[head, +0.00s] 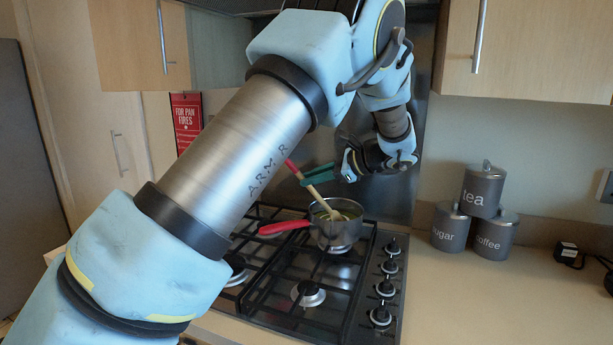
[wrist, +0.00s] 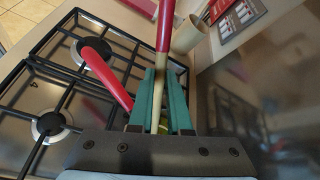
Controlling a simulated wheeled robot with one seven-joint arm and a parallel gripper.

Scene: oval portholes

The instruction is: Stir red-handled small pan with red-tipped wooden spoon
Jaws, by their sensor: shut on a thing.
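The small pan (head: 336,232) with a red handle (head: 285,227) stands on a rear burner of the gas hob, its handle pointing left. It holds something greenish. The wooden spoon (head: 319,197) leans in the pan, its lower end inside and its red tip (head: 290,166) up to the left. My gripper (head: 318,176) is shut on the spoon's shaft above the pan. In the wrist view the green fingers (wrist: 160,105) clasp the wooden shaft, and the red tip (wrist: 166,25) points away. The red pan handle (wrist: 108,78) shows left of the fingers. The gripper body hides most of the pan there.
The gas hob (head: 310,295) has black grates and a row of knobs (head: 384,288) on its right. Tea, sugar and coffee canisters (head: 484,190) stand on the counter at right. A metal back panel rises behind the hob. Cupboards (head: 545,50) hang above. The right counter is mostly clear.

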